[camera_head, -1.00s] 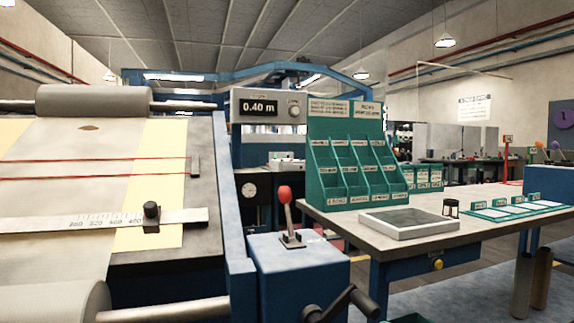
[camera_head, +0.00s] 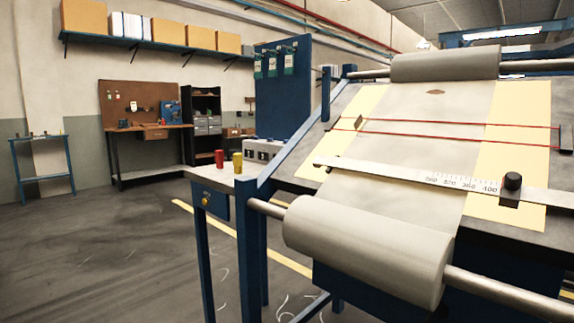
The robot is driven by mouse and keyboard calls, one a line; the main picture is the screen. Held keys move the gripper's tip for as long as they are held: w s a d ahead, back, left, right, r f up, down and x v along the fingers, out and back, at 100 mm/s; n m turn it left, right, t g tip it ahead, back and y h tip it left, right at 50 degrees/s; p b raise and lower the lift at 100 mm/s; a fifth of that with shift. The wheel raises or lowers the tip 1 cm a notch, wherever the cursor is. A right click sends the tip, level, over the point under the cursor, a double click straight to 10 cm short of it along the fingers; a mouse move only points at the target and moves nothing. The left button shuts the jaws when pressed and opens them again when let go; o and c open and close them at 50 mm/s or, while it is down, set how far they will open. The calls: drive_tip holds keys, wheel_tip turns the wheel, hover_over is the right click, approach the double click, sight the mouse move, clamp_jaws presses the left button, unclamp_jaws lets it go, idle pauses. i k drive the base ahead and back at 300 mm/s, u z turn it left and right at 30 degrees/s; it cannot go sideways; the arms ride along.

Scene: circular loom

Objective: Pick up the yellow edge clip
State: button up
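I cannot make out a yellow edge clip for certain in the head view. A small upright yellow object (camera_head: 238,162) stands on the side table left of the inspection frame, beside a similar red object (camera_head: 219,158). They look like small cups or spools, and I cannot tell whether the yellow one is the clip. My gripper is not in view.
The sloped inspection frame with fabric rolls (camera_head: 370,250) fills the right side. A ruler bar (camera_head: 420,177) with a black knob crosses the fabric. The side table (camera_head: 212,177) has a grey box (camera_head: 262,150). A workbench (camera_head: 150,128) stands behind; floor at left is clear.

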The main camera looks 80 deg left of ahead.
sight(237, 157)
drive_tip(key=u, duration=2.65)
